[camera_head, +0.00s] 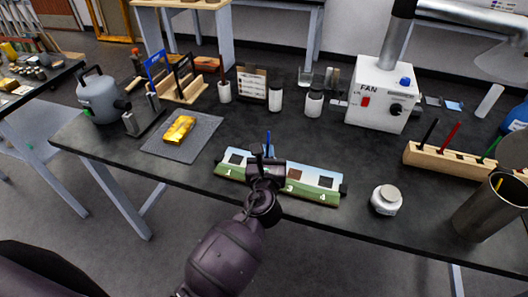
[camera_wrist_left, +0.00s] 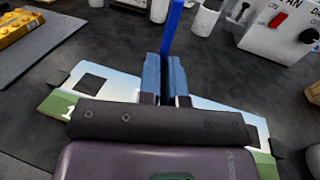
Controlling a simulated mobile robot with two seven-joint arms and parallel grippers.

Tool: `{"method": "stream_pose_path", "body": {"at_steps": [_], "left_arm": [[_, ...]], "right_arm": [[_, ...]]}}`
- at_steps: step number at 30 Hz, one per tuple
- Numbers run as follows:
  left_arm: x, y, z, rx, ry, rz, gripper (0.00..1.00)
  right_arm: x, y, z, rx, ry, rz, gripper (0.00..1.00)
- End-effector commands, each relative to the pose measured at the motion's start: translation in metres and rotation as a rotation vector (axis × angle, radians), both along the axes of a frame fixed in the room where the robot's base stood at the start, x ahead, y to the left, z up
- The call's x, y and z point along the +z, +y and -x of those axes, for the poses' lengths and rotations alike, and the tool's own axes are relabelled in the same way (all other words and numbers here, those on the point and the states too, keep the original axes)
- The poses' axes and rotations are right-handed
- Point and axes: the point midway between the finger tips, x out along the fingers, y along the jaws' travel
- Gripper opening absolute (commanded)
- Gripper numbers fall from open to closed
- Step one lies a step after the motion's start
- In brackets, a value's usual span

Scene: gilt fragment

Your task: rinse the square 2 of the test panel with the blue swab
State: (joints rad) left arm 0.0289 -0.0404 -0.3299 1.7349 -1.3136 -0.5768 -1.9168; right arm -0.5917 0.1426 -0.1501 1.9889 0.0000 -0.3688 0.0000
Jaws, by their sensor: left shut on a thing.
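The test panel (camera_head: 325,192) lies on the dark table near its front edge, a long board painted with sky and grass and bearing dark numbered squares. Its left part with square 1 (camera_wrist_left: 92,82) shows in the left wrist view. My left gripper (camera_head: 266,160) is over the panel's middle, shut on the blue swab (camera_head: 268,143). The swab's blue shaft (camera_wrist_left: 172,28) rises upright between the fingers in the left wrist view. The gripper hides square 2 and the swab's lower end, so I cannot tell if the tip touches the panel. My right gripper is not in view.
A gold fragment (camera_head: 180,130) lies on a grey mat (camera_head: 206,128) to the left. White jars (camera_head: 314,103) and a fan box (camera_head: 378,95) stand behind. A round lidded jar (camera_head: 386,200), a wooden rack (camera_head: 436,160) and a metal beaker (camera_head: 486,212) stand to the right.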

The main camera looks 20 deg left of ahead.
Motion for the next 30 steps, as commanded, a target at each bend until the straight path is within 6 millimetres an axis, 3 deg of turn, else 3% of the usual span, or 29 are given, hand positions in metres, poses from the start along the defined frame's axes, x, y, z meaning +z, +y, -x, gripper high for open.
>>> {"method": "stream_pose_path", "body": {"at_steps": [19,30], "left_arm": [[-0.001,0.027,0.000,0.002,0.005,-0.001,0.00],[-0.001,0.015,0.000,0.001,0.005,0.001,0.00]], "right_arm": [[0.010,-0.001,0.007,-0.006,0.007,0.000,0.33],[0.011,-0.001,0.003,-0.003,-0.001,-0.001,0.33]]}}
